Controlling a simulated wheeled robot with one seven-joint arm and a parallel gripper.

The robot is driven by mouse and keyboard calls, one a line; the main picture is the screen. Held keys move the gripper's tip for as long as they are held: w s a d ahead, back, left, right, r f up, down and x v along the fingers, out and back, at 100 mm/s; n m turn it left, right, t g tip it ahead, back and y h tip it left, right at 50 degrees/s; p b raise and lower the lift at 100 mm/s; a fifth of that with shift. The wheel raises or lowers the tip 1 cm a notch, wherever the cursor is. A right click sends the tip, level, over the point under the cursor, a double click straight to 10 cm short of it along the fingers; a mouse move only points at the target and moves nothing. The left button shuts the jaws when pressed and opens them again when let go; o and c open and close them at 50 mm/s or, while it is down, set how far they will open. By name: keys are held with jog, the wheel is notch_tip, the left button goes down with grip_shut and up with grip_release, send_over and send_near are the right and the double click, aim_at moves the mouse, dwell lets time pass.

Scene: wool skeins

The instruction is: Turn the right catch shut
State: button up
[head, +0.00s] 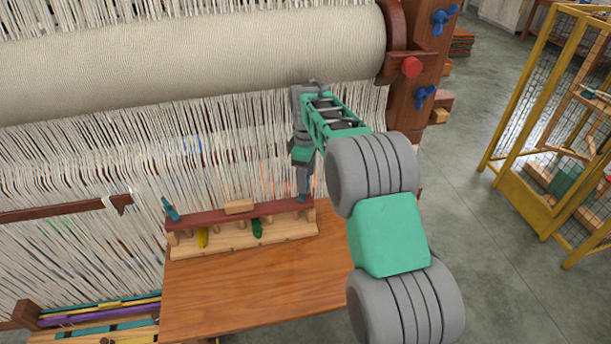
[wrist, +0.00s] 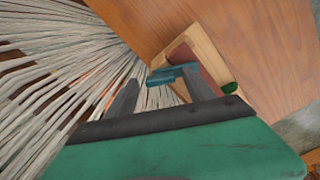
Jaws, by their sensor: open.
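A wooden rack (head: 280,234) with a dark red bar (head: 275,208) across its top lies on the wooden table by the loom. The right catch is teal, at the bar's right end; in the head view it is mostly hidden by my gripper (head: 303,190). In the wrist view the right catch (wrist: 172,73) lies by the tips of my open gripper (wrist: 160,80), seemingly between the fingers. I cannot tell whether they touch it. The left catch (head: 171,208), also teal, stands tilted up at the bar's left end.
A yellow skein (head: 202,238) and a green skein (head: 257,228) show under the bar. Loom threads (head: 230,150) hang close behind. The table (head: 250,285) is clear in front of the rack. A yellow mesh cage (head: 520,130) stands at the right.

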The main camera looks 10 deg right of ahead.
notch_tip(320, 180, up, 8)
jog(key=shift+f+b, duration=0.1)
jog(key=shift+b, duration=0.55)
jog(key=shift+s, duration=0.1)
jog(key=s+r+m+t, duration=0.2)
jog(key=s+r+m, duration=0.3)
jog(key=s, duration=0.7)
jog(key=s+f+m+t, duration=0.1)
jog(key=s+f+m, duration=0.2)
jog(key=s, duration=0.5)
jog(key=s+f+m+t, duration=0.1)
jog(key=s+f+m, duration=0.2)
jog(key=s, duration=0.5)
jog(key=shift+a+m, duration=0.35)
jog(key=shift+m, duration=0.15)
